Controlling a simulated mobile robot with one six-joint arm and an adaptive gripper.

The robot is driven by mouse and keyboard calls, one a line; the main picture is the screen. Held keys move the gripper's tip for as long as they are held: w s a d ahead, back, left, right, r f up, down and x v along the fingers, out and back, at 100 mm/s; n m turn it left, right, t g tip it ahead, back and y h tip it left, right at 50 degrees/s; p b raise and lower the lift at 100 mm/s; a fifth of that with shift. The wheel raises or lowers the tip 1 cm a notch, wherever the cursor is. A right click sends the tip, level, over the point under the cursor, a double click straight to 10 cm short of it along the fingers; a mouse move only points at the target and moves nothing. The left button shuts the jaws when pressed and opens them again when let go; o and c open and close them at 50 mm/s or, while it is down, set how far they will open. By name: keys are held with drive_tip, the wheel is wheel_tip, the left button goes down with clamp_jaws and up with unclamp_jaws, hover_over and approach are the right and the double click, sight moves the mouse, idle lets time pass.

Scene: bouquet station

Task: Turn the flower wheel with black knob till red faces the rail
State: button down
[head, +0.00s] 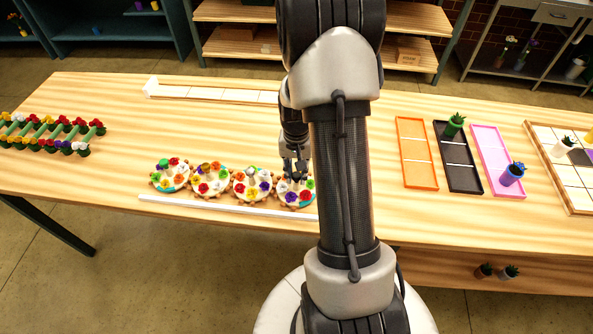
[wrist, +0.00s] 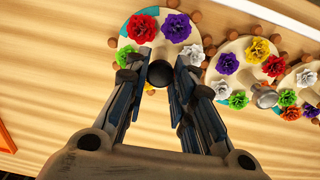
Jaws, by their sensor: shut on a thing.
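The wheel with the black knob (head: 296,203) is the rightmost of the row of flower wheels in the head view. In the wrist view this wheel (wrist: 127,41) is at the top centre. Its black knob (wrist: 160,74) is between the fingertips of my gripper (wrist: 162,62), which is shut on it. A red flower (wrist: 142,28) and a purple flower (wrist: 177,27) are side by side on the rail side; a white flower (wrist: 192,55) is to their right. Other flowers are partly hidden by the fingers. The white rail (head: 230,207) runs along the wheels' front. My gripper also shows in the head view (head: 293,172).
Several similar wheels, including one with a pale knob (wrist: 262,95), stand close beside it. An orange tray (head: 416,152), a black tray (head: 457,160) and a pink tray (head: 496,160) are to the right. A flower rack (head: 50,133) is at far left. Bare table lies behind the wheels.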

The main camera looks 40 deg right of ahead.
sight(297, 174)
drive_tip(key=m, duration=0.4)
drive_tip(key=shift+m, duration=0.3)
drive_tip(key=m, duration=0.4)
drive_tip(key=shift+p, duration=0.3)
drive_tip(key=shift+m, duration=0.3)
drive_tip(key=c, duration=1.3)
unclamp_jaws()
wheel_tip(297, 174, up, 12)
